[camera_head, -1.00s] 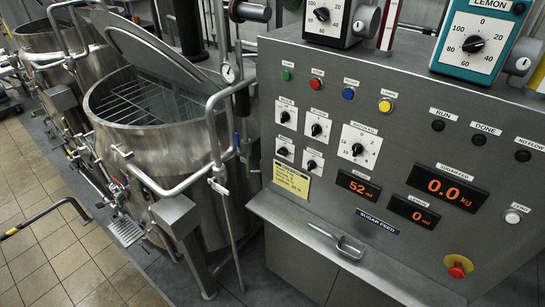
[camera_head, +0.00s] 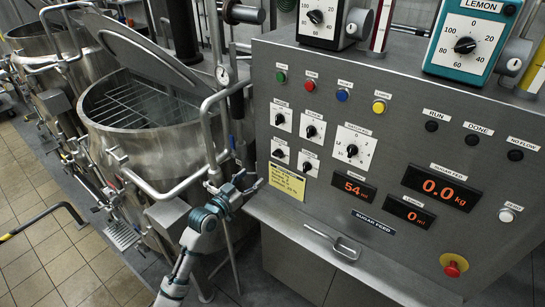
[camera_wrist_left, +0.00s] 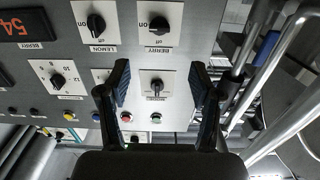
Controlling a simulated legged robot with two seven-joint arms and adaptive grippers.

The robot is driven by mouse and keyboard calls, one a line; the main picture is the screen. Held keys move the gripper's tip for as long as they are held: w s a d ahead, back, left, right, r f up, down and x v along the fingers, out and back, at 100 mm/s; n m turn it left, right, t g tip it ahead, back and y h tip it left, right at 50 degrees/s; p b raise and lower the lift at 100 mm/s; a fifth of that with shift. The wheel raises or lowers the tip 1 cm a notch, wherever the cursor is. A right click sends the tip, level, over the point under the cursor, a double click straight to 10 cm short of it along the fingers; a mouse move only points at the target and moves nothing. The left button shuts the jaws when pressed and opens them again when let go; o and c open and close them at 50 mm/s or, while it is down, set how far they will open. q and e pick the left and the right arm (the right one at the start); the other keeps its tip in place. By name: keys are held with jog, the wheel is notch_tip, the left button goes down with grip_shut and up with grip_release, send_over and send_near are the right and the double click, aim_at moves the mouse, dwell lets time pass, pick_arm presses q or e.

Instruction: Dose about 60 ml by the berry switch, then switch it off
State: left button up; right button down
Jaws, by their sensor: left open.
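The berry switch (camera_head: 280,153) is a black knob on a white plate, lower left on the sloped grey panel. In the left wrist view, which is upside down, the berry switch (camera_wrist_left: 159,25) sits at the top, beyond the fingers; I cannot surely tell its setting. The berry display (camera_head: 354,188) reads 54 ml. My left gripper (camera_head: 251,181) is near the panel's lower left edge, below and left of the switch. Its spread, empty fingers (camera_wrist_left: 160,76) frame another knob in the wrist view, with no visible contact. My right gripper is out of view.
The lemon switch (camera_head: 310,165) is right of the berry one, with two more small knobs above. The lemon display (camera_head: 411,215) reads 0 ml. A metal scoop (camera_head: 336,242) lies on the ledge. A steel vessel (camera_head: 150,140) with pipes stands left.

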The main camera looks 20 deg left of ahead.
aim_at(276, 156)
pick_arm(q)
jog(key=p+x, duration=0.1)
jog(key=x, duration=1.3)
jog(key=shift+w+d+f, duration=0.1)
jog(key=shift+w, duration=0.15)
jog(key=shift+c, duration=0.2)
jog(key=c, duration=1.1)
